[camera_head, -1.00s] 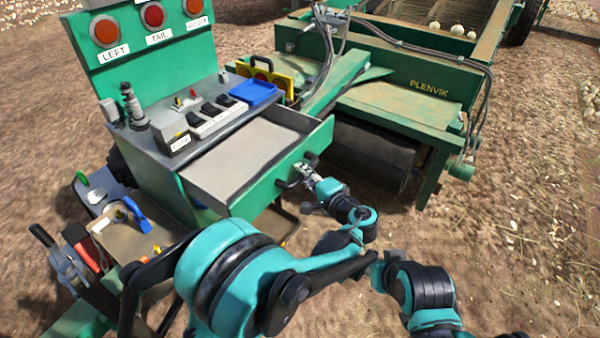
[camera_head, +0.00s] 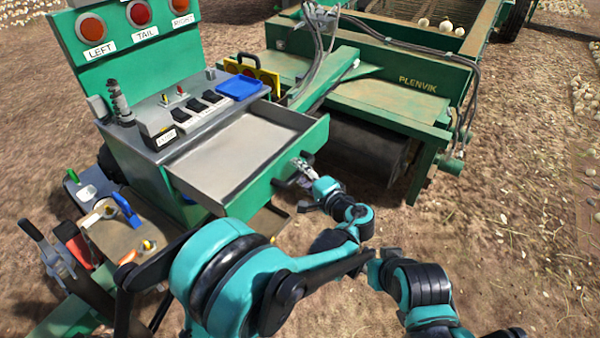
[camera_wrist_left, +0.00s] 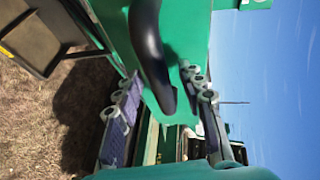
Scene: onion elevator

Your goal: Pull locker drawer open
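The locker drawer (camera_head: 262,190) is a grey tray with a green front, and it stands pulled out of the grey-topped green cabinet. Its inside looks empty. A black handle sits on the drawer front, and it shows large in the left wrist view (camera_wrist_left: 150,50). My left gripper (camera_head: 301,172) is at this handle. In the left wrist view its two fingers (camera_wrist_left: 160,115) stand wide apart, with the handle between them. No clear grip on the handle shows. My right arm is at the lower middle right of the head view; its finger opening cannot be made out.
A blue tray (camera_head: 240,87) and switches lie on the cabinet top. The green PLENVIK machine (camera_head: 400,95) stands close behind and right of the drawer. A side shelf with tools (camera_head: 112,225) is at left. Bare soil lies open at right.

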